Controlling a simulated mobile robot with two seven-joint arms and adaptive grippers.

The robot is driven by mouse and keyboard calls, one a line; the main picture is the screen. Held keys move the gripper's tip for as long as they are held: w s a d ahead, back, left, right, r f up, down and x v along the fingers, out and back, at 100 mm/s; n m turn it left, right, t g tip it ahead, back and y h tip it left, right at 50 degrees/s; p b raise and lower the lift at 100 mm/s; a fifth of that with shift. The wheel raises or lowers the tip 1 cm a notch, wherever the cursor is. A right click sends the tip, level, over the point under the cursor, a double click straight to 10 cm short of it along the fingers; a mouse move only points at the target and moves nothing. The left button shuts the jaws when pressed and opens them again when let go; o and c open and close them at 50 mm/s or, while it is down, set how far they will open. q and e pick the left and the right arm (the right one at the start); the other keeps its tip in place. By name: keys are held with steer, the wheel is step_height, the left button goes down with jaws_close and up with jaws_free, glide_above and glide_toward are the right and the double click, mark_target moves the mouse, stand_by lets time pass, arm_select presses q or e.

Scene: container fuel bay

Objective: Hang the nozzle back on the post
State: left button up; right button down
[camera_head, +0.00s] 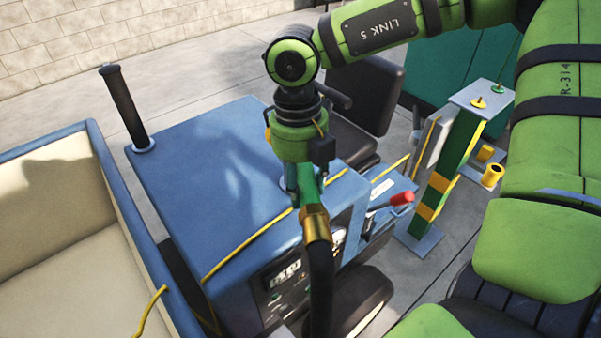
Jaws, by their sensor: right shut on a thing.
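My right gripper (298,178) points down in the middle of the view, above the blue machine. It is shut on the nozzle (311,196), a green body with a brass collar (315,224) and a black hose (319,285) running down out of view. The gripper and wrist hide part of the nozzle. The post (455,150) stands to the right, green with yellow bands, a grey top plate and a grey foot plate. The nozzle is well to the left of the post, apart from it. My left gripper is not in view.
The blue machine (215,175) has a black exhaust pipe (122,105), a black seat (365,95) and a red-knobbed lever (401,198). A blue-rimmed cream bin (50,200) is at left. Yellow cylinders (493,174) sit beside the post. Open floor (460,250) lies near its foot.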

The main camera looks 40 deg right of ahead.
steer(key=shift+r+p, duration=2.05)
steer(key=shift+r, duration=2.75)
step_height(320, 180, down, 9)
steer(key=b, duration=0.4)
steer(key=shift+f+b, duration=0.45)
steer(key=shift+f, duration=0.3)
steer(key=shift+r, duration=0.15)
